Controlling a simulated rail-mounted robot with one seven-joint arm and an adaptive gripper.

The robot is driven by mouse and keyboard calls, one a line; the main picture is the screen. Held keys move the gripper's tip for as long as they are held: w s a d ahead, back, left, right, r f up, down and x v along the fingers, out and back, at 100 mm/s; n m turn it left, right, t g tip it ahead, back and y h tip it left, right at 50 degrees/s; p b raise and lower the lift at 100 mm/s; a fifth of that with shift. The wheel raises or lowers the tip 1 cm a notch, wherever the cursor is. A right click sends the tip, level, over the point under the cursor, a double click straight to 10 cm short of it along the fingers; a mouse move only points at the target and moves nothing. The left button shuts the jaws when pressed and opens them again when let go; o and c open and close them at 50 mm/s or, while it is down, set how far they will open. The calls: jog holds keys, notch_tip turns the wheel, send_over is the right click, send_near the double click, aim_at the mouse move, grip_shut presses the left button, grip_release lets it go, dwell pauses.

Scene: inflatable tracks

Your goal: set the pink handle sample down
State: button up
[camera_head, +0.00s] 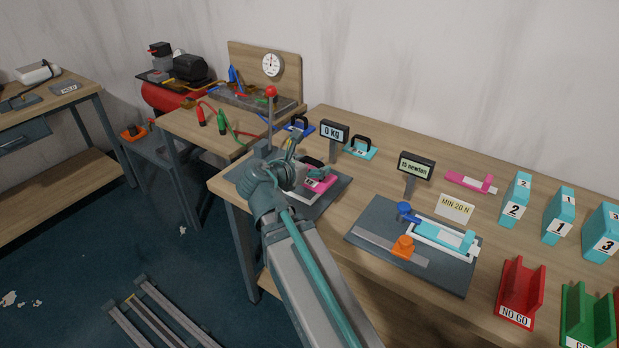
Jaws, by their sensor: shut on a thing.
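The pink handle sample (321,184) has a pink base and what looks like a dark handle. It is over a light plate (297,195) on a dark grey base (333,200) near the bench's left end. I cannot tell whether it touches the plate. My gripper (305,162) is at the sample's dark handle and shut on it. The fingertips are small and partly hidden by my wrist. The display (334,132) behind reads 0 kg.
A red-knobbed lever (271,92) stands left of my gripper. Blue (299,127) and cyan (360,148) handle samples lie behind. A second fixture (375,250) with a "15 newton" display (415,167) is to the right. Red NO GO (521,292) and green (587,318) bins stand front right.

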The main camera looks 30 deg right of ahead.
aim_at(315, 182)
jog(key=shift+s+f+b, duration=0.35)
jog(key=shift+f+b, duration=0.05)
jog(key=shift+b, duration=0.3)
jog(key=s+b, duration=0.1)
jog(key=b, duration=0.1)
jog(key=r+b, duration=0.1)
jog(key=shift+s+a+r+b, duration=0.25)
jog(key=shift+s+b, duration=0.15)
jog(key=shift+s+r, duration=0.15)
